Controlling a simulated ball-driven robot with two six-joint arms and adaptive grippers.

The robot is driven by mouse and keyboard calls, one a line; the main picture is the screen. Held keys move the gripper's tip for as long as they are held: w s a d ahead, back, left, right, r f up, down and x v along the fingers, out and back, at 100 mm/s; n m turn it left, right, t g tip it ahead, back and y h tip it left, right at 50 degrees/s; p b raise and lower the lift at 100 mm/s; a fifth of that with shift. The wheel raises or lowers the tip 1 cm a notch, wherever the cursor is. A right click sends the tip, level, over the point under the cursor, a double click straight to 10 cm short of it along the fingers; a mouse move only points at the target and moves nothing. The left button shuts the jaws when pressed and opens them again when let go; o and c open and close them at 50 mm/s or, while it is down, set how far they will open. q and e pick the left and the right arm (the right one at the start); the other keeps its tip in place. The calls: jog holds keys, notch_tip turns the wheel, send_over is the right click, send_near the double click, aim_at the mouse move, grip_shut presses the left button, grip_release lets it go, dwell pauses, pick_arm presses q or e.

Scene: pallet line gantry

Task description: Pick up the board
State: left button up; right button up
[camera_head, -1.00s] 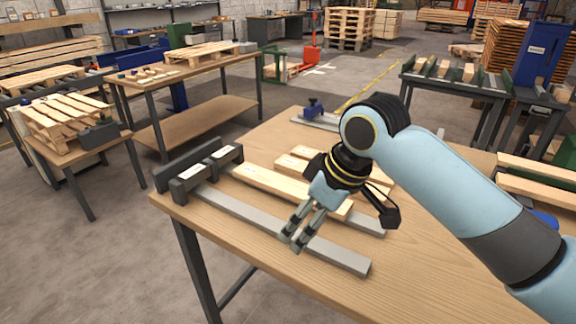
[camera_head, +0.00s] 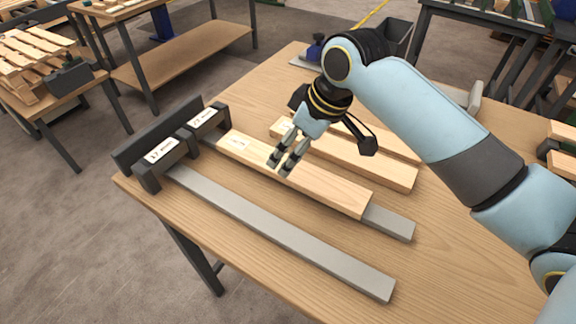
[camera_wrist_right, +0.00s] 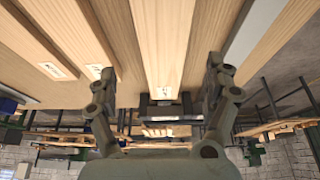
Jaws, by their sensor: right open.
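A pale wooden board (camera_head: 330,187) with a small white label lies along the rear grey rail (camera_head: 390,222) of a dark fixture on the table. It also shows in the right wrist view (camera_wrist_right: 163,45), running between the fingers. My right gripper (camera_head: 282,165) is open above this board, near its middle, fingers pointing down. In the right wrist view the gripper (camera_wrist_right: 158,85) has one finger on each side of the board's line; I cannot tell how high it is above it. Two more labelled boards (camera_head: 375,165) lie behind, partly hidden by my right arm. My left gripper is out of view.
The dark fixture (camera_head: 120,160) has two labelled blocks at the table's left edge. The front grey rail (camera_head: 280,232) is bare. The wooden table (camera_head: 450,260) is clear at the front right. A grey bin (camera_head: 395,38) stands behind my arm.

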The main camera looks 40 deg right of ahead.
jog(key=x, duration=0.4)
jog(key=shift+s+a+f, duration=0.1)
jog(key=shift+a+f, duration=0.15)
jog(key=shift+f, duration=0.4)
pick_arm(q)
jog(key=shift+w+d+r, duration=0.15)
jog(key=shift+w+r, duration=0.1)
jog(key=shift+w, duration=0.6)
pick_arm(e)
jog(key=shift+c, duration=0.4)
jog(key=c, duration=0.5)
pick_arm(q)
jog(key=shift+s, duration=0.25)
pick_arm(e)
jog(key=shift+r, duration=0.1)
jog(key=c, duration=1)
